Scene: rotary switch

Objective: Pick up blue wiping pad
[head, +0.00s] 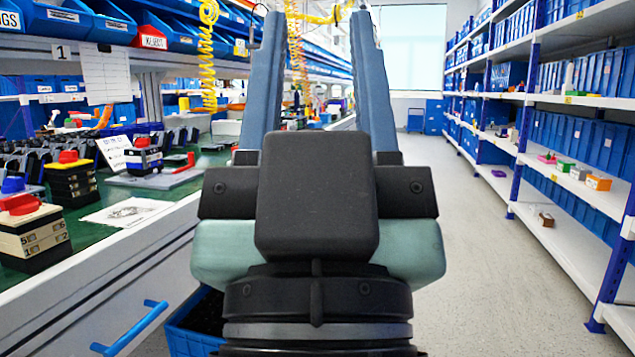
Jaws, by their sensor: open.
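My gripper (318,22) fills the middle of the head view, with its two blue fingers pointing away from me and standing wide apart. Nothing shows held between the fingers. I cannot make out a blue wiping pad for certain; many blue things are in view and the gripper body hides part of the bench and aisle. The green-topped workbench (95,215) runs along the left, and my gripper is to the right of its near part.
Boxes with red and blue switches (35,235) stand on the bench, beside a printed sheet (130,212). A blue handle (130,328) sticks out of the bench front. A blue bin (185,340) sits low beside it. Shelving (560,210) lines the right; the aisle floor (475,270) is clear.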

